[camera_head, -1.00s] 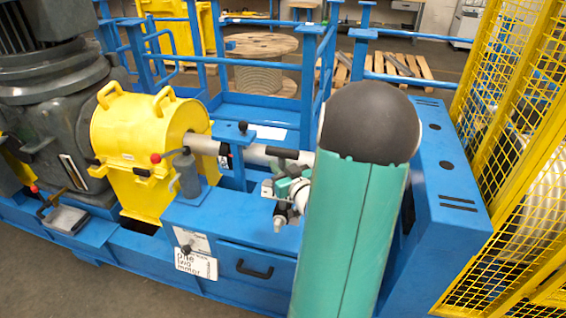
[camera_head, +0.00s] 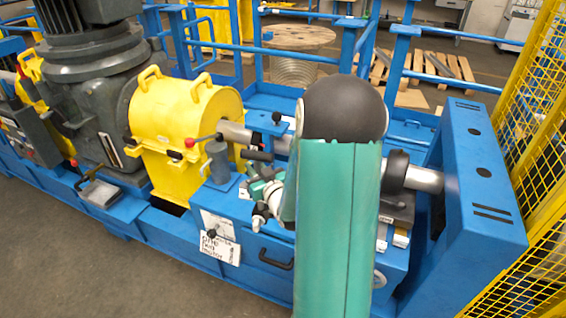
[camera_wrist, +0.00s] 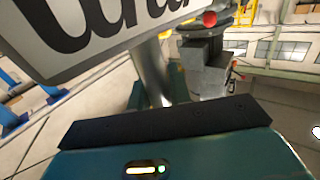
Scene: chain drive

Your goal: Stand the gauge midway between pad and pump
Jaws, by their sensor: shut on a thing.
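My gripper (camera_head: 262,190) shows small and partly hidden beside my arm, above the blue bench. It is shut, but the thing between its jaws is mostly hidden; I take it to be the gauge, whose dial I cannot make out. A grey upright cylinder with a lever, apparently the pump (camera_head: 217,162), stands on the bench just left of my gripper. I cannot tell for sure which thing is the pad. In the wrist view, a white plate with large black letters (camera_wrist: 100,30) fills the upper left, and a grey body with a red knob (camera_wrist: 205,65) stands beyond.
A yellow guard (camera_head: 185,125) covers the shaft left of the pump. A dark box-like stack (camera_head: 398,212) lies on the bench right of my arm. A blue upright housing (camera_head: 480,170) and yellow mesh fence (camera_head: 545,130) bound the right. A handwritten sign (camera_head: 220,247) is on the bench front.

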